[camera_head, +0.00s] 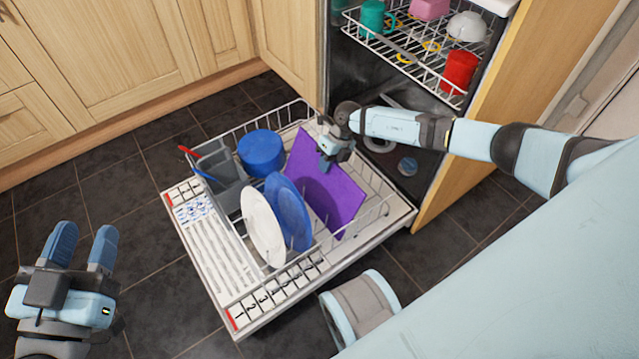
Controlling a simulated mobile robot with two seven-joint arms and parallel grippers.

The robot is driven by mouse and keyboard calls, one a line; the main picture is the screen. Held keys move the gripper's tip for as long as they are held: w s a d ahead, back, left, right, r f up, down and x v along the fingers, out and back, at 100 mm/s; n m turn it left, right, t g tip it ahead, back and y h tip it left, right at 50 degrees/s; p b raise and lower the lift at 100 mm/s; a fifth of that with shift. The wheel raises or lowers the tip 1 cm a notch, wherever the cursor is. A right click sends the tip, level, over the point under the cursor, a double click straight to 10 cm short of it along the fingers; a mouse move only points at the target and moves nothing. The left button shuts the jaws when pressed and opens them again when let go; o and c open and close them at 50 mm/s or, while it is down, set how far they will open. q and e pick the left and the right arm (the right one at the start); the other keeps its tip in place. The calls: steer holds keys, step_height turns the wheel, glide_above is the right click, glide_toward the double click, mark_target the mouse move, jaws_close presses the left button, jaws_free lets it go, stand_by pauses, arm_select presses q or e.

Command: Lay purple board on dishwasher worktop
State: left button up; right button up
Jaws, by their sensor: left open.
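The purple board (318,187) stands tilted in the pulled-out lower rack of the dishwasher, behind the blue plates. My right gripper (326,162) is at the board's upper part, its fingers pointing down and overlapping the board in the picture. Whether its fingers are closed on the board cannot be told. My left gripper (82,243) is open and empty over the dark floor at the lower left, well away from the rack. A pale strip at the top of the dishwasher (497,4) shows at the upper edge; the rest of the worktop is out of view.
The lower rack (225,262) also holds a white plate (262,228), blue plates (290,212), a blue pot (261,153) and a grey cutlery basket (217,175). The upper rack (405,48) holds a red cup (458,71) and other dishes. Wooden cabinets (110,55) stand behind.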

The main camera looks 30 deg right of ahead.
jaws_close()
steer(key=shift+r, duration=0.15)
